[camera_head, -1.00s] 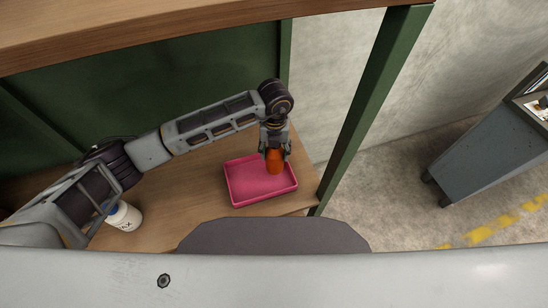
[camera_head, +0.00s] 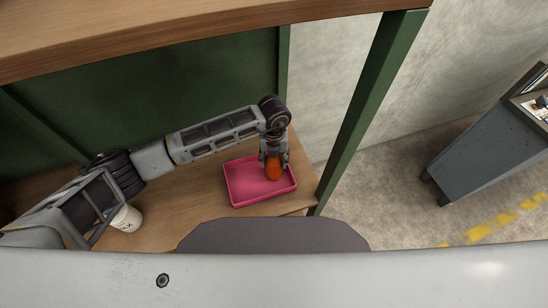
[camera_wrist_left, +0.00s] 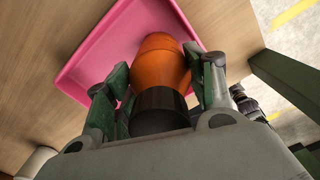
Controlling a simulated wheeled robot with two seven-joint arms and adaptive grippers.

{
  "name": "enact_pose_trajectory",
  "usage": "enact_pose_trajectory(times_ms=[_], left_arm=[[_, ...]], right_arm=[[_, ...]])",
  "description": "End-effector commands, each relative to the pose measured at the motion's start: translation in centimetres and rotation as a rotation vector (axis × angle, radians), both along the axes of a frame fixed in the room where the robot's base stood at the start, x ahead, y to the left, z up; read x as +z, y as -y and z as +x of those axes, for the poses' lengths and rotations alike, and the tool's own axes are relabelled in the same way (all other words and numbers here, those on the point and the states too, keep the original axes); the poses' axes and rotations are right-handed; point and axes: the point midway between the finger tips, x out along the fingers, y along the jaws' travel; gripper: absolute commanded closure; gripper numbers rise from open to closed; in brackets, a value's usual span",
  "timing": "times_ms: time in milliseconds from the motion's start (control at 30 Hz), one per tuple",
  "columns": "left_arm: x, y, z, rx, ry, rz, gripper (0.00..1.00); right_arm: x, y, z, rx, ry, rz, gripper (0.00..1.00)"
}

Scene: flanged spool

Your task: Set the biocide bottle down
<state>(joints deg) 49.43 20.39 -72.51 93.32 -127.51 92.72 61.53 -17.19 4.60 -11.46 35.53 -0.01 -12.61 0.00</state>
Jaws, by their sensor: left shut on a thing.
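The biocide bottle (camera_head: 273,169) is orange, and in the left wrist view it (camera_wrist_left: 162,66) shows a black cap (camera_wrist_left: 160,108) toward my gripper. My left gripper (camera_head: 273,160) is shut on the bottle, with a finger on each side of it in the left wrist view (camera_wrist_left: 160,88). The bottle is over the right part of a pink tray (camera_head: 245,190). Whether its base touches the tray floor I cannot tell. My right gripper is in neither view.
The tray stands on a wooden shelf (camera_head: 180,205) near its right end. A white container (camera_head: 127,219) stands at the left, partly behind my left arm. A green post (camera_head: 368,100) rises to the right of the tray. A wooden board (camera_head: 180,30) spans above.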

Motion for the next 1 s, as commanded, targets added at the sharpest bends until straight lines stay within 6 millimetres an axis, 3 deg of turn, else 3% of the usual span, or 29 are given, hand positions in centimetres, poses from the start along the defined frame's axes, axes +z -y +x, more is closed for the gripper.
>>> enact_pose_trajectory(times_ms=[367,400,533,1000], left_arm=[[-0.3,0.04,0.01,0.0,0.0,-0.001,1.0],[-0.31,0.02,-0.02,0.0,-0.001,0.0,0.42],[-0.27,0.02,-0.02,0.0,0.0,0.0,0.25],[-0.12,0.01,-0.01,0.0,0.0,0.0,0.23]], right_arm=[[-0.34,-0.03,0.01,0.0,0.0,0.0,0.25],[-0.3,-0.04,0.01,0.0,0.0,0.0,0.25],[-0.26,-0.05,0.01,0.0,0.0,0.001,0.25],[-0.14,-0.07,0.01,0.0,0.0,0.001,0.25]])
